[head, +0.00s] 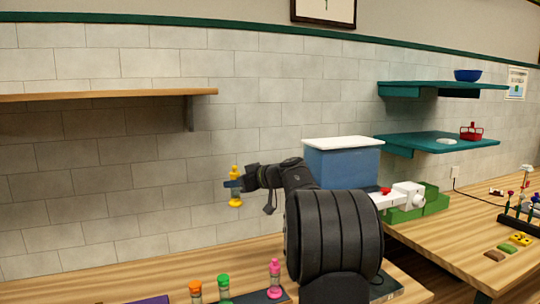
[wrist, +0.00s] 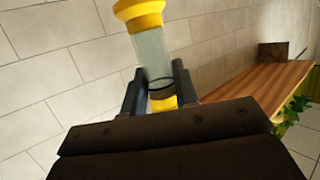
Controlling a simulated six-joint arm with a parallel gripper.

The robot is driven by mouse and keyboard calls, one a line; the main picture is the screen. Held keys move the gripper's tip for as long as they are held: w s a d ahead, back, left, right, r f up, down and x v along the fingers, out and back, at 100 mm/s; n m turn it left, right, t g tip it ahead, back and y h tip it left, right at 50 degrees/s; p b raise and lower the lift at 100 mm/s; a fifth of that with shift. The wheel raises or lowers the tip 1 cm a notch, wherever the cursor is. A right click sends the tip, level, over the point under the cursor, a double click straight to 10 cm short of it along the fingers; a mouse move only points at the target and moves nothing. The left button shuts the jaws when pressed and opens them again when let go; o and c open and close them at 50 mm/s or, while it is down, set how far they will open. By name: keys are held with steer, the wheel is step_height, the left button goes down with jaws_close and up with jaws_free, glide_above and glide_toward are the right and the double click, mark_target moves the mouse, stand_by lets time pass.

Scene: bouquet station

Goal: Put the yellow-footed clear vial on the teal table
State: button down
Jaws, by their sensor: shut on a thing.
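My gripper (head: 236,185) is shut on the yellow-footed clear vial (head: 235,201). It holds the vial upright in the air before the tiled wall, above the wooden worktop. In the wrist view the vial (wrist: 151,52) stands between the two dark fingers of my gripper (wrist: 158,84), with clear glass in the middle and yellow at both ends. No teal table on legs shows. Two teal wall shelves show at the right in the head view: a lower one (head: 415,143) and an upper one (head: 400,90).
The lower shelf bears a red caddy (head: 471,132) and a pale disc (head: 446,141); the upper bears a blue bowl (head: 467,75). Orange, green and pink-topped vials (head: 223,289) stand below. A wooden shelf (head: 110,95) is at left.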

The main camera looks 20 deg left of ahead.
steer(key=shift+s+a+f+n+g+h, duration=0.15)
steer(key=shift+s+a+f+n+g, duration=1.5)
steer(key=shift+f, duration=3.25)
steer(key=shift+s+a+f+n+g+h, duration=0.1)
steer(key=shift+s+a+f+n+g, duration=0.3)
steer(key=shift+s+a+f+g, duration=2.35)
steer(key=shift+s+a+f+n+t+h, duration=0.15)
steer(key=shift+s+a+f+n+t, duration=0.65)
steer(key=shift+a+f, duration=4.2)
steer(key=shift+n, duration=0.25)
steer(key=shift+d+f, duration=1)
steer(key=shift+f, duration=0.25)
steer(key=shift+d+f, duration=1)
steer(key=shift+f, duration=0.25)
steer(key=c, duration=1.1)
jaws_free()
steer(key=shift+s+f, duration=0.1)
steer(key=shift+f, duration=0.05)
steer(key=shift+o, duration=0.2)
steer(key=shift+d, duration=0.1)
